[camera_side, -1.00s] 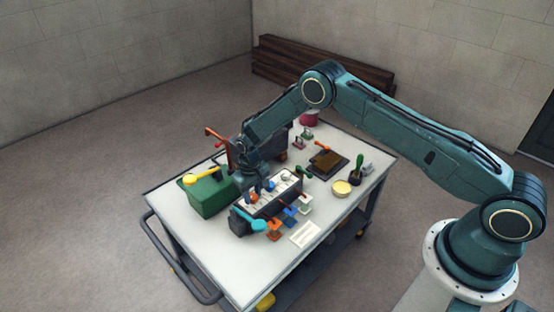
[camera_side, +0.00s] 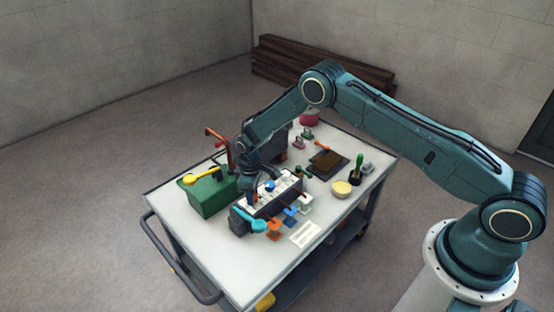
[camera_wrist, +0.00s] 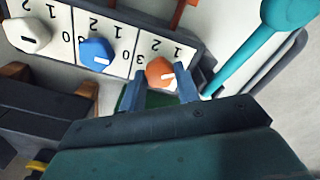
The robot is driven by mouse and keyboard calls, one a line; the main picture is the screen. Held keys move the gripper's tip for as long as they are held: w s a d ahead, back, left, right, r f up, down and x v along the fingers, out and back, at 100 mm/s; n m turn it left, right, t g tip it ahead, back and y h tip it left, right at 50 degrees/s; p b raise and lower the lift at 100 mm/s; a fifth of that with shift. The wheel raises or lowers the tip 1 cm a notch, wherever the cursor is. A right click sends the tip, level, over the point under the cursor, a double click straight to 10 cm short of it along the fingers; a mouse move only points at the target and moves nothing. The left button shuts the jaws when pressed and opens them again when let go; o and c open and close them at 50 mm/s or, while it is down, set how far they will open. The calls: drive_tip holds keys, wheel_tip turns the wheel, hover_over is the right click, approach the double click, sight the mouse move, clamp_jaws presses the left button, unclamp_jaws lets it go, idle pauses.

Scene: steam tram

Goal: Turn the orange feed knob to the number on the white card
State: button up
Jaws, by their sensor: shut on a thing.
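The orange feed knob (camera_wrist: 158,70) sits on the white number panel (camera_wrist: 108,42) in the wrist view, at the end near the teal lever. My gripper (camera_wrist: 160,77) is shut on it, with one blue-grey finger on each side. The knob's white pointer mark is aimed to the right, toward the right finger. The digits 2 and 1 show above the knob, and a 3 to its left; the finger may cover others. In the side view my gripper (camera_side: 252,190) hides the orange knob. The white card (camera_side: 304,234) lies on the cart in front of the panel; its number is too small to read.
A blue knob (camera_wrist: 97,53) and a white knob (camera_wrist: 28,36) stand beside the orange one. A teal lever (camera_side: 251,219) and several coloured levers line the panel's front. A green box (camera_side: 211,195) is left; a yellow round pot (camera_side: 341,188) is right.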

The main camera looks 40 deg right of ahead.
drive_tip(key=n, duration=1.3)
drive_tip(key=shift+n, duration=0.4)
drive_tip(key=n, duration=1.4)
drive_tip(key=o, duration=1)
drive_tip(key=shift+r, duration=0.1)
wheel_tip(320, 180, up, 14)
drive_tip(key=shift+f, duration=0.15)
